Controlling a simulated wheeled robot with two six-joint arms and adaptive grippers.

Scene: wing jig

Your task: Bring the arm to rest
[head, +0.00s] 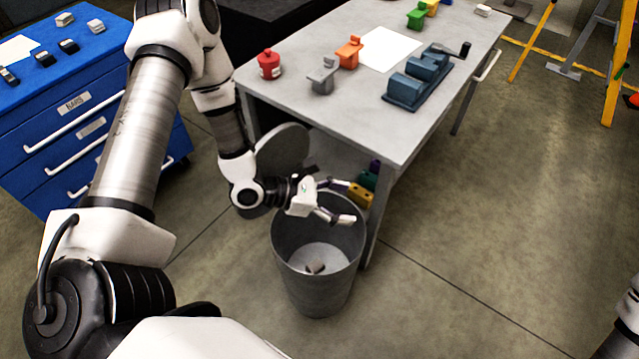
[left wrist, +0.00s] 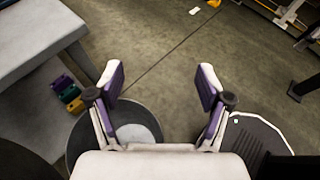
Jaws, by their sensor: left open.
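My left arm reaches in from the left in the head view. My left gripper (head: 340,202) is open and empty, above the rim of a grey round bin (head: 318,289). A small grey-brown piece (head: 315,267) lies on the bottom of the bin. In the left wrist view the left gripper's fingers (left wrist: 160,88) stand wide apart with bare floor beyond them, and the bin (left wrist: 76,146) shows below. My right gripper is in neither view; only a bit of white arm shows at the right edge of the head view.
A blue drawer cabinet (head: 75,115) stands at left.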

